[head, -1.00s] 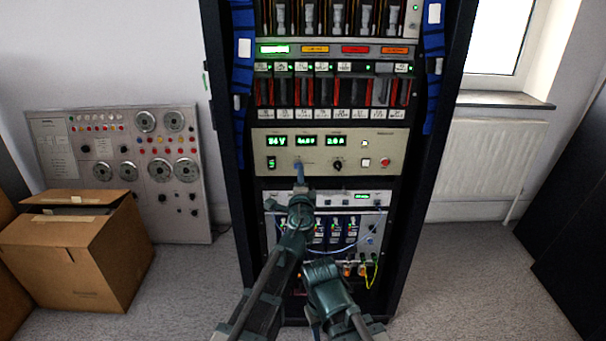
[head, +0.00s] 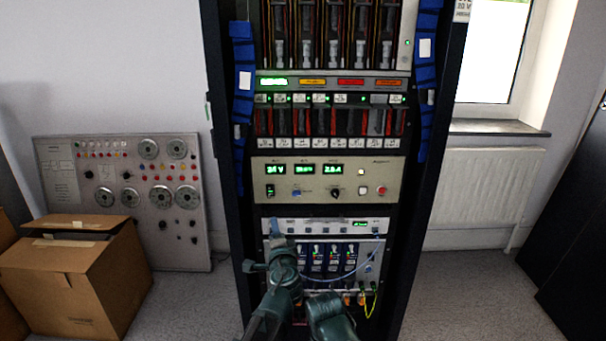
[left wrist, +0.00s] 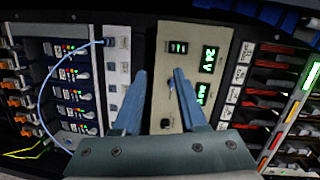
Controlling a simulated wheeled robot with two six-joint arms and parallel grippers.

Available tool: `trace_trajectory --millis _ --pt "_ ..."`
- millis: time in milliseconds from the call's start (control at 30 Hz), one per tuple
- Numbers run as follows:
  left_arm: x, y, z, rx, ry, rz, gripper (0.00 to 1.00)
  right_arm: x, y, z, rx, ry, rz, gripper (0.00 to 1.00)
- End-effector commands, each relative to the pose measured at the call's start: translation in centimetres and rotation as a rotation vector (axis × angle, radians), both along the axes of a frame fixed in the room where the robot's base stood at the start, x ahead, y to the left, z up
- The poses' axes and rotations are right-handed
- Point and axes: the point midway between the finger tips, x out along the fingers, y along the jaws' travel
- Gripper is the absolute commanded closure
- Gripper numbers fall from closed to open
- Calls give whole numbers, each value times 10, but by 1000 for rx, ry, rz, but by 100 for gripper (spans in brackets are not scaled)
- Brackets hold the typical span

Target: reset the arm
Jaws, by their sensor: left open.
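My left gripper (head: 275,235) is in front of the lower part of the rack, just below the beige power supply panel (head: 325,170). In the left wrist view the two blue-grey fingers of my left gripper (left wrist: 160,75) are open and apart, with nothing held between them. The beige panel also shows in the left wrist view (left wrist: 195,40), behind the fingers. It has lit green readouts, a blue knob (head: 297,193), a black knob and a red button (head: 381,190). Part of my right arm shows at the bottom, but its fingers do not.
The tall black rack (head: 222,225) has a white module with a blue cable (head: 340,279) under the panel. A cardboard box (head: 85,290) and a grey dial panel (head: 190,235) stand at left. A radiator (head: 485,190) is at right.

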Motion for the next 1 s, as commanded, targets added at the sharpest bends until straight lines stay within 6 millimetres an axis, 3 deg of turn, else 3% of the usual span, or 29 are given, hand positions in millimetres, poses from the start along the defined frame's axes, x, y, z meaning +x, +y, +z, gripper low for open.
trace_trajectory --millis 33,100,200,300,400,600,900,1000 --pt "-8 31 -14 -88 43 95 59 0 0 0 0 0 0 50" --pt "-25 70 -40 -235 123 241 59 0 0 0 0 0 0 50" --pt "-57 110 -85 -442 265 440 59 0 0 0 0 0 0 50" --pt "-94 128 -126 -625 416 600 59 0 0 0 0 0 0 50" --pt "-125 130 -153 -758 545 707 59 0 0 0 0 0 0 50" --pt "-172 119 -183 -944 754 833 59 0 0 0 0 0 0 50" --pt "-226 89 -199 -1143 1024 927 59 0 0 0 0 0 0 50" --pt "-232 70 -199 -1101 1058 905 59 0 0 0 0 0 0 50"
